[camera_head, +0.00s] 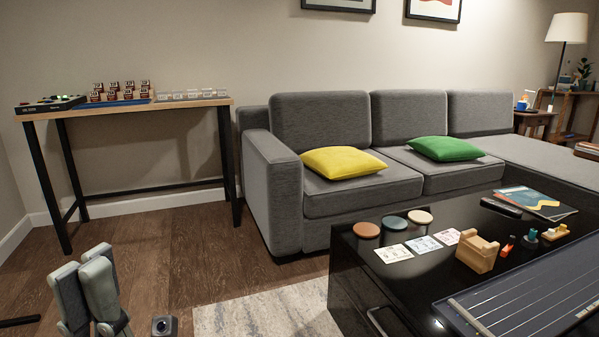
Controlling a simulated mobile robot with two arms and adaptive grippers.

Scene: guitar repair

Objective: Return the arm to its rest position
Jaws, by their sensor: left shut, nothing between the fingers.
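My left gripper (84,264) shows at the lower left of the head view, with its grey fingers pointing up. It is shut with nothing held, above the wooden floor (175,262) and in front of the narrow side table. The rest of my left arm is mostly below the picture. My right gripper is not in view.
A black coffee table (345,268) at right carries round tins, cards, a wooden holder (477,251) and a guitar neck-like dark board (530,298). A grey sofa (283,200) stands behind. A side table (180,103) holds small boxes.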

